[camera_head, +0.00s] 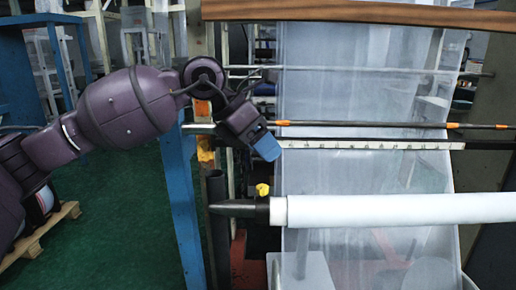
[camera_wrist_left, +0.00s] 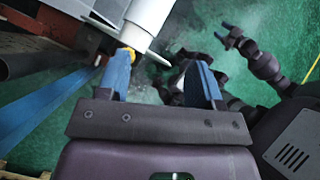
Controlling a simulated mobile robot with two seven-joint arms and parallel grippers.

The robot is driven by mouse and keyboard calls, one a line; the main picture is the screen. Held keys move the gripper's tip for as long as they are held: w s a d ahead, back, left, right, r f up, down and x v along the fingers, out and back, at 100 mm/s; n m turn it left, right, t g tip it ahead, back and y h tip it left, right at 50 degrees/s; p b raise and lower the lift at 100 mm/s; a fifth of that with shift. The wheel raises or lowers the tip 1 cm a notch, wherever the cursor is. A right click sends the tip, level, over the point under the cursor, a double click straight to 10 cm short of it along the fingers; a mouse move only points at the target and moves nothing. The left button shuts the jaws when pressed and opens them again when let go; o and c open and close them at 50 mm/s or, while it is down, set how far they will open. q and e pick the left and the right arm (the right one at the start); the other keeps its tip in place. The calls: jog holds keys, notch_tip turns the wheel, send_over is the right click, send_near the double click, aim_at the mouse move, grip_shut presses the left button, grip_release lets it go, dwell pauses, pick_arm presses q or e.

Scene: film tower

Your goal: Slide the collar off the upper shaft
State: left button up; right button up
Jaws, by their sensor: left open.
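A dark piece with a yellow knob (camera_head: 263,189) sits at the left end of the white roll (camera_head: 400,209) in the head view. It looks like a collar on the dark shaft end (camera_head: 235,208), but I cannot tell where collar and shaft divide. My left gripper (camera_head: 264,146) is above the knob, blue fingers pointing down and right, apart from the shaft. In the left wrist view the left gripper (camera_wrist_left: 163,75) is open, with nothing held between its fingers. A yellow bit (camera_wrist_left: 130,52) shows beside one fingertip. My right gripper (camera_wrist_left: 229,38) seems to show small and dark there.
A thin rod with orange marks (camera_head: 360,124) and a white ruler bar (camera_head: 370,145) cross above the roll. Translucent film (camera_head: 350,90) hangs behind. A blue post (camera_head: 182,205) and a dark upright tube (camera_head: 217,235) stand at left. Green floor (camera_head: 110,220) is open further left.

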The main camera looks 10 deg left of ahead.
aim_at(260, 188)
pick_arm(q)
jog(key=a+f+y, duration=0.3)
jog(key=a+y, duration=0.1)
jog(key=shift+n, duration=0.4)
jog(key=x, duration=0.8)
jog(key=shift+w+d+f, duration=0.25)
jog(key=shift+w+d, duration=0.05)
jog(key=shift+d, duration=0.1)
jog(key=shift+w+d+f+h, duration=0.1)
jog(key=shift+f+h, duration=0.05)
jog(key=shift+f, duration=0.2)
jog(key=shift+w+d+f+h, duration=0.1)
jog(key=shift+f+h, duration=0.05)
jog(key=shift+f, duration=0.15)
pick_arm(e)
jog(key=shift+w+d+r, duration=0.1)
jog(key=shift+w+r, duration=0.3)
jog(key=shift+w, duration=0.1)
jog(key=shift+s+f, duration=0.1)
